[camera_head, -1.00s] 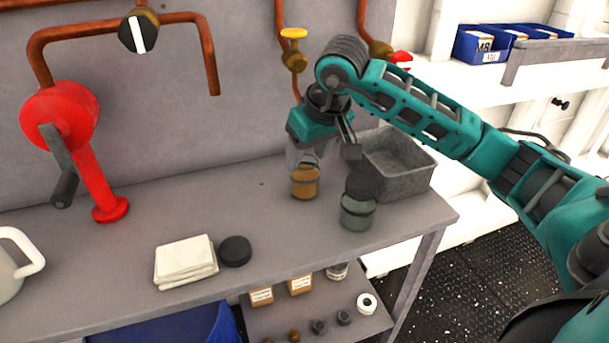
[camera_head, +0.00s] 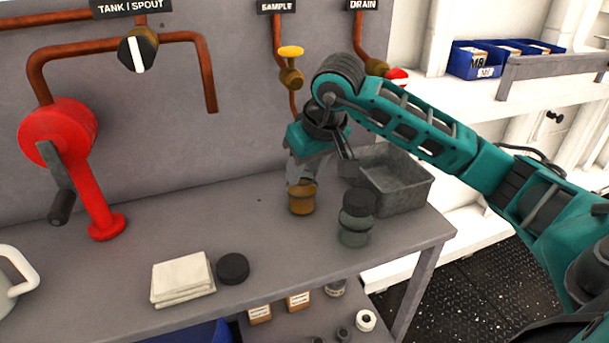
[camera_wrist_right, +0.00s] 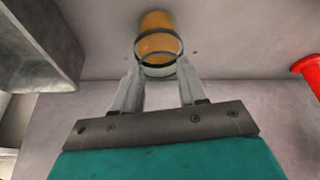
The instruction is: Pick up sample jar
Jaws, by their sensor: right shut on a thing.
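The sample jar (camera_head: 302,200), a small clear jar with amber contents, is upright at the bench, below the yellow-handled valve marked SAMPLE. My right gripper (camera_head: 301,180) comes down from above and is shut on its upper part. In the right wrist view the jar (camera_wrist_right: 157,38) shows beyond the fingertips of the right gripper (camera_wrist_right: 160,70), its rim between them. I cannot tell whether its base touches the bench. My left gripper is not in view.
A greenish jar with a dark lid (camera_head: 356,222) stands close to the right, in front of a grey metal bin (camera_head: 405,195). A folded cloth (camera_head: 183,278) and a black disc (camera_head: 233,268) lie front left. A red hand crank (camera_head: 75,160) stands at left. The bench middle is clear.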

